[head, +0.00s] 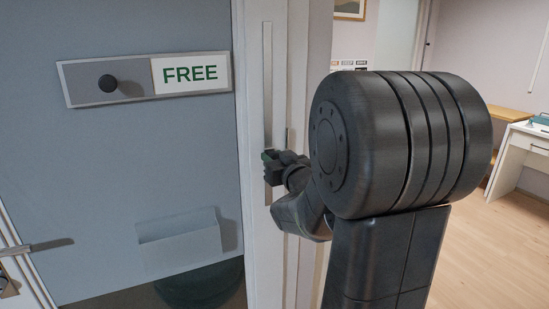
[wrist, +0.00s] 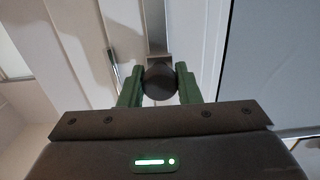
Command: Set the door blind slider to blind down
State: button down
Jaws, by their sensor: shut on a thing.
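The blind slider's long upright metal track (head: 267,70) is on the pale post at the right edge of the grey door. My gripper (head: 270,156) is at the lower part of this track, just above its bottom end. In the wrist view, the green fingers of my gripper (wrist: 159,86) stand on either side of a dark round knob (wrist: 160,78) and are shut on it. Part of the track (wrist: 155,30) shows beyond the knob. In the head view, my gripper hides the knob. No blind or slider marking can be made out.
A pale box-like holder (head: 180,240) is lower on the door. A lever handle (head: 36,247) is at far left. Open floor and a white desk (head: 520,150) are at right.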

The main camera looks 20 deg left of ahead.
notch_tip(320, 180, down, 13)
jog(key=b, duration=1)
jog(key=shift+f, duration=0.1)
jog(key=c, duration=1.1)
grip_release()
jog(key=shift+f, duration=0.1)
jog(key=shift+o, duration=0.2)
jog(key=shift+s+d, duration=0.25)
jog(key=shift+d, duration=0.1)
jog(key=p+v, duration=0.1)
jog(key=v, duration=1.2)
jog(key=shift+a, duration=0.2)
